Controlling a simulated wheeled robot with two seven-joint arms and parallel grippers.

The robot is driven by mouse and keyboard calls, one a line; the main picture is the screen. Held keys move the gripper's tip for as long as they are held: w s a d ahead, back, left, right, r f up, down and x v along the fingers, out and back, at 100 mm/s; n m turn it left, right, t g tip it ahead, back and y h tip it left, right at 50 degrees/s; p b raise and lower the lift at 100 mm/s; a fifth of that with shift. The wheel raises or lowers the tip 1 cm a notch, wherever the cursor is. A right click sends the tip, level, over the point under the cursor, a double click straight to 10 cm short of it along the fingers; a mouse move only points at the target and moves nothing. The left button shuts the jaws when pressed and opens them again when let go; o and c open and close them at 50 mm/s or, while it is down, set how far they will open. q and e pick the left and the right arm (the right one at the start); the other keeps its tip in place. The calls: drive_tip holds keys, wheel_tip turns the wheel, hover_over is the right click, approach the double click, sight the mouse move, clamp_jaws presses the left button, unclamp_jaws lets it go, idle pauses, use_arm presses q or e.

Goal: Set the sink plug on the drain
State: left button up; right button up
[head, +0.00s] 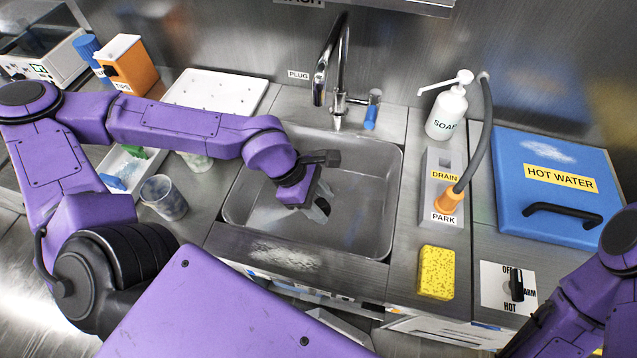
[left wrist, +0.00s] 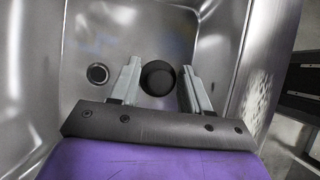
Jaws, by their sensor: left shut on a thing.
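My left gripper (head: 318,207) reaches down into the steel sink basin (head: 365,215). In the left wrist view its two fingers (left wrist: 160,88) are shut on the round black sink plug (left wrist: 158,74). The drain (left wrist: 97,73) is a dark round hole with a bright ring in the basin floor. It lies to the left of the plug in that view, clear of it. In the head view the gripper and arm hide the drain, and I cannot make out the plug clearly. My right arm shows at the lower right, but its gripper is out of view.
The faucet (head: 335,75) stands behind the basin. To the right are a soap bottle (head: 447,112), the grey drain-hose holder (head: 441,165), a yellow sponge (head: 436,273) and the blue hot water lid (head: 530,165). A cup (head: 164,198) and a white tray (head: 125,170) sit on the left.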

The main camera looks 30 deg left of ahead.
use_arm(q)
drive_tip(key=shift+w+a+f+b, duration=0.1)
drive_tip(key=shift+w+f+b, duration=0.15)
drive_tip(key=shift+f+b, duration=0.55)
drive_tip(key=w+a+f, duration=0.1)
drive_tip(key=w+f, duration=0.1)
drive_tip(key=w, duration=0.1)
drive_tip(key=w+a+f, duration=0.2)
drive_tip(key=w, duration=0.1)
drive_tip(key=w+a+f, duration=0.1)
drive_tip(key=w+f, duration=0.1)
drive_tip(key=w, duration=0.2)
drive_tip(key=shift+a+f, duration=0.3)
drive_tip(key=shift+f, duration=0.05)
drive_tip(key=shift+w+a+f, duration=0.1)
drive_tip(key=shift+w+f, duration=0.1)
drive_tip(key=shift+f, duration=0.1)
wheel_tip(320, 180, down, 3)
drive_tip(key=shift+w+a+f, duration=0.1)
drive_tip(key=shift+w+f, duration=0.05)
drive_tip(key=shift+f, duration=0.15)
drive_tip(key=o, duration=1)
drive_tip(key=shift+o, duration=0.2)
use_arm(e)
wheel_tip(320, 180, down, 4)
drive_tip(key=shift+r, duration=0.1)
